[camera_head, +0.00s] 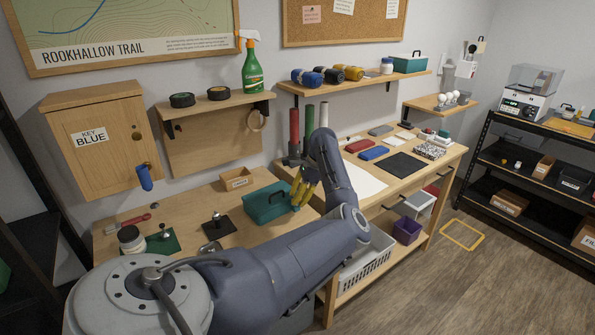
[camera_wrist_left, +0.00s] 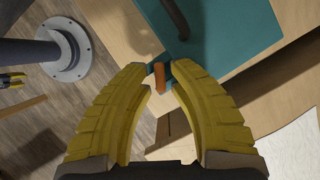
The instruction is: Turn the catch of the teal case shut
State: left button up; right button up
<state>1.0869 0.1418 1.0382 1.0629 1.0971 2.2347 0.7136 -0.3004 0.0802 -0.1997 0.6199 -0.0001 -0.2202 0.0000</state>
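The teal case (camera_head: 265,203) stands on the left workbench, with a dark handle on top. In the left wrist view the case (camera_wrist_left: 235,35) fills the upper right, and its small orange catch (camera_wrist_left: 159,76) shows between my left fingertips. My left gripper (camera_head: 303,187) is at the right end of the case. Its yellow fingers (camera_wrist_left: 164,80) are open on either side of the catch, with gaps visible; I cannot tell their exact depth to it. In the head view the catch is hidden behind the fingers. A yellow-and-black part at the left wrist view's edge may be my right gripper (camera_wrist_left: 12,80).
A small wooden box (camera_head: 237,179) stands behind the case, and a dark plate with a metal knob (camera_head: 217,226) lies to its left. Red, green and white upright tubes (camera_head: 309,125) stand behind my arm. Another teal box (camera_head: 408,63) sits on the wall shelf.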

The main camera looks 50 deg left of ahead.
pick_arm(q)
grip_shut()
dwell(0.3)
jog(key=shift+n+h, duration=0.6)
jog(key=shift+n, duration=1)
grip_release()
